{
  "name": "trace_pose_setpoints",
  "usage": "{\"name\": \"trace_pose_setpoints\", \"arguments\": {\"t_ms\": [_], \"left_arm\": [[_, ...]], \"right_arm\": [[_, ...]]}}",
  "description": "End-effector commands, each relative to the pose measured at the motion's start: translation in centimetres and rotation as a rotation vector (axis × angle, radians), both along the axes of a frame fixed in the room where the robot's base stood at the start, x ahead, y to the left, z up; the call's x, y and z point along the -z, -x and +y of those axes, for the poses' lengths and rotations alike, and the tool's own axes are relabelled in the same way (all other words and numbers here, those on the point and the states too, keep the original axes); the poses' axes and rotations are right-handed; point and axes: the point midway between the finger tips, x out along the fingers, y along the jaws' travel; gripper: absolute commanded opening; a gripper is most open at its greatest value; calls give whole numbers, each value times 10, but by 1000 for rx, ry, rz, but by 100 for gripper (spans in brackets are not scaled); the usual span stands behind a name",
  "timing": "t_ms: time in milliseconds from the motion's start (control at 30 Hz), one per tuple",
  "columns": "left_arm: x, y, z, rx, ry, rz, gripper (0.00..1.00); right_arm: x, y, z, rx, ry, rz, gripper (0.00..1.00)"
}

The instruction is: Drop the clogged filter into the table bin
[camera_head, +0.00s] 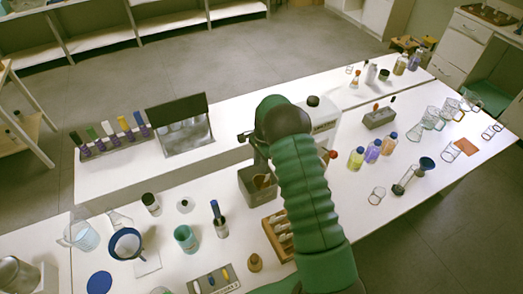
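A grey open-topped box (247,191), which looks like the table bin, stands near the middle of the white bench. A tan-brown piece (262,181) shows inside its opening; I cannot tell whether it is the clogged filter. My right arm comes up from the bottom in green sleeving and partly covers the right side of the box. My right gripper (250,140) is just above and behind the box in the picture. Its fingers are mostly hidden by the wrist, so its opening and any held thing are unclear. My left gripper is out of view.
A blue-rimmed funnel (126,243), a teal jar (186,238) and a wooden rack (278,236) stand around the front left. Colored bottles (372,150) and glassware (432,118) fill the right side. A dark panel (180,124) stands behind at left.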

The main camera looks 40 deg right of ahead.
Motion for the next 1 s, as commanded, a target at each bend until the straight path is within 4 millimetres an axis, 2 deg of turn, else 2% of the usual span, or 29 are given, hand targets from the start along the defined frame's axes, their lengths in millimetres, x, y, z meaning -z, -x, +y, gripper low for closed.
{"name": "trace_pose_setpoints", "arguments": {"t_ms": [33,300,433,600,1000], "left_arm": [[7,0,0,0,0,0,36],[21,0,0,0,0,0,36],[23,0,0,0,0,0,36],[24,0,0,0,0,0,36],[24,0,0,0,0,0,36]], "right_arm": [[-13,-2,-2,0,4,-6,27],[-91,0,-11,-1,3,-6,27],[-117,0,-14,0,1,-2,27],[-131,1,-15,0,0,0,27],[-132,1,-15,0,0,1,27]]}}
